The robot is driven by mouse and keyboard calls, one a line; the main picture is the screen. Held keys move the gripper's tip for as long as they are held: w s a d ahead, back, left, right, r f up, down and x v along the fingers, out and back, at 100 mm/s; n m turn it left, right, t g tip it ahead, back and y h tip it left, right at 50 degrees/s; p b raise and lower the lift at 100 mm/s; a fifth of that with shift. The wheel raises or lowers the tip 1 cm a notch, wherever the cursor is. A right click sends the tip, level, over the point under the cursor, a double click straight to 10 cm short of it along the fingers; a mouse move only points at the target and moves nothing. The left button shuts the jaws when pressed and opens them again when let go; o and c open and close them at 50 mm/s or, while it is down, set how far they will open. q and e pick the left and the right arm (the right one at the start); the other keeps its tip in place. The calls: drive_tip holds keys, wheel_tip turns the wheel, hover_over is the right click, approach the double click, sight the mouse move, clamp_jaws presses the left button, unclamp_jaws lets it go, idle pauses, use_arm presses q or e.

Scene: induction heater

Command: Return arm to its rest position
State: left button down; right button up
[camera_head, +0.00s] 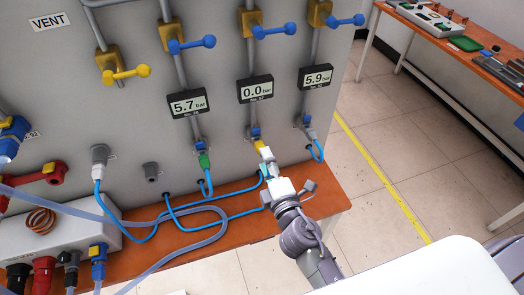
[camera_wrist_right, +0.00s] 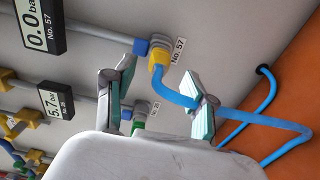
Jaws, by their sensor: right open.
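My right gripper (camera_head: 270,164) is at the panel, just below the yellow hose connector (camera_head: 259,145) under the middle gauge (camera_head: 255,89), which reads 0.0 bar. In the right wrist view its two fingers (camera_wrist_right: 159,102) are spread apart with nothing held between them. The yellow connector (camera_wrist_right: 158,53) sits on its port labelled No. 57, beyond the fingertips. A blue hose (camera_wrist_right: 180,97) runs from it and passes close by the right-hand finger; I cannot tell whether they touch. My left gripper is not in view.
An orange shelf (camera_head: 245,235) carries a grey box (camera_head: 60,228) and loose blue hoses. A green connector (camera_head: 204,161) and another gauge (camera_head: 315,77) flank the middle one. Open tiled floor (camera_head: 375,205) lies right of the panel, before a workbench (camera_head: 455,45).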

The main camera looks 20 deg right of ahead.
drive_tip(key=s+d+f+m+g+h, duration=0.5)
drive_tip(key=s+d+m+g, duration=0.2)
drive_tip(key=s+d+m, duration=0.5)
drive_tip(key=s+a+f+m+g+y, duration=0.2)
drive_tip(key=s+a+g, duration=0.15)
drive_tip(key=s, duration=0.25)
drive_tip(key=s+a+f+m+g+y, duration=0.2)
drive_tip(key=s+a+g+y, duration=0.15)
drive_tip(key=s, duration=0.25)
wheel_tip(320, 180, down, 30)
drive_tip(key=s+f+g+b, duration=0.1)
drive_tip(key=s+g+b, duration=0.1)
drive_tip(key=b, duration=0.1)
drive_tip(key=s+d+f+b, duration=0.1)
drive_tip(key=s+f, duration=0.6)
drive_tip(key=f, duration=0.1)
drive_tip(key=s+d+f+g+h, duration=0.1)
drive_tip(key=s+d+f, duration=0.1)
drive_tip(key=s+f, duration=0.5)
drive_tip(key=shift+s+d+f+b, duration=0.25)
drive_tip(key=shift+s+f+b, duration=0.15)
drive_tip(key=shift+s, duration=0.35)
drive_tip(key=shift+c, duration=0.4)
